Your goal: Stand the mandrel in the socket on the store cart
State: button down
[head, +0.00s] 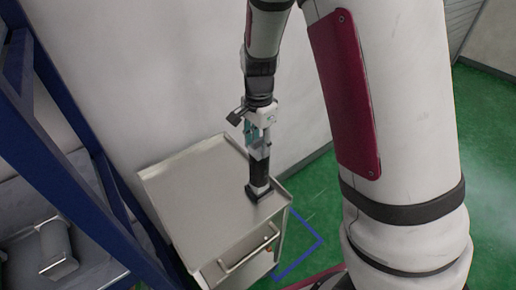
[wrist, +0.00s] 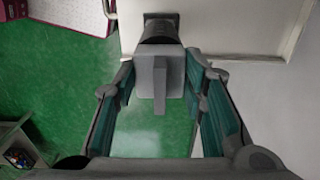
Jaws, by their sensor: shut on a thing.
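The mandrel (head: 259,172) is a dark upright cylinder with a grey upper part, over the right part of the store cart's top (head: 195,190). Its lower end meets the dark square socket (head: 258,193); how deep it sits is hidden. My gripper (head: 256,137) is above the cart, pointing down, shut on the mandrel's grey upper part. In the wrist view, the mandrel's grey block with a narrow bar (wrist: 160,84) is between the teal-padded fingers of my gripper (wrist: 161,75). The dark socket edge (wrist: 160,17) shows just beyond it.
A blue rack (head: 75,130) with grey shelves stands at left, close to the cart. A pale wall (head: 150,80) is behind. The cart's left top is bare, with a raised rim and a front handle (head: 250,253). Green floor with blue marking (head: 318,240) lies right.

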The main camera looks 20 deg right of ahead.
aim_at(259, 165)
jog(key=shift+w+d+f, duration=0.15)
jog(key=shift+w+d, duration=0.1)
jog(key=shift+f, duration=1.8)
jog(key=c, duration=1)
grip_release()
